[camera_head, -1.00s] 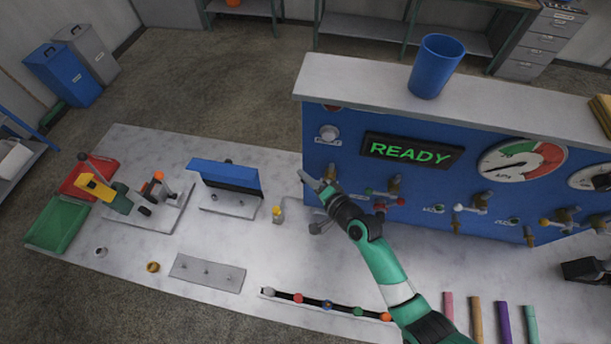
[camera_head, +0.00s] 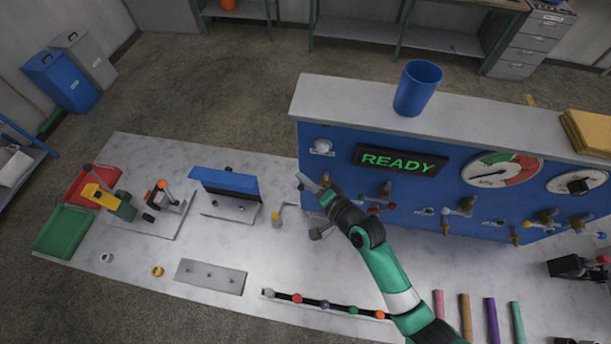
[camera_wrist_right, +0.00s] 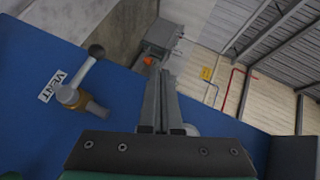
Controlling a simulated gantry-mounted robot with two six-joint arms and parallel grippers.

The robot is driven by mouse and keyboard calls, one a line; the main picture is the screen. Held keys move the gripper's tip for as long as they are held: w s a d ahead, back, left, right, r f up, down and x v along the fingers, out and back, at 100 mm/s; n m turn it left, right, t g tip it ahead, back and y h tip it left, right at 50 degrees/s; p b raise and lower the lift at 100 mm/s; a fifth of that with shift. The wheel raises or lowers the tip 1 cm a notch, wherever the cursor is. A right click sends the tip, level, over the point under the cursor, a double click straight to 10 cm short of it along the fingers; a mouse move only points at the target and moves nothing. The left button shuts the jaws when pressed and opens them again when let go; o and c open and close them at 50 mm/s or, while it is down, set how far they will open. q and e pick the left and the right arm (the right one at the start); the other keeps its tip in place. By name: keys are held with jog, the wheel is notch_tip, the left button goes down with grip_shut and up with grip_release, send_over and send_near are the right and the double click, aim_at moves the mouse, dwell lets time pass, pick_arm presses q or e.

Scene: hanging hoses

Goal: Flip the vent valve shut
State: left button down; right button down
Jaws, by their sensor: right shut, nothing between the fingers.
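The vent valve (camera_wrist_right: 72,96) shows in the right wrist view on the blue panel, a brass body beside the "VENT" label (camera_wrist_right: 53,85). Its lever slants up and right in that view to a dark grey knob (camera_wrist_right: 96,51). In the head view a grey knob (camera_head: 317,233), likely the same lever's, shows just below my right gripper (camera_head: 302,182); the valve body there is mostly hidden by the gripper. My right gripper is shut and empty at the panel's left end. In the right wrist view its fingers (camera_wrist_right: 163,85) are right of the valve, apart from the lever. My left gripper is not in view.
Other valves with coloured knobs line the panel (camera_head: 345,160) to the right, including one (camera_head: 382,192) close beside my right forearm. A blue cup (camera_head: 418,88) stands on the panel's top shelf. A blue hinged flap fixture (camera_head: 224,181) stands on the bench to the left.

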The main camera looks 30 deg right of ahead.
jog(key=s+a+r, duration=0.2)
jog(key=s+r, duration=0.1)
jog(key=r, duration=0.2)
jog(key=shift+s+p, duration=0.35)
jog(key=shift+p, duration=0.1)
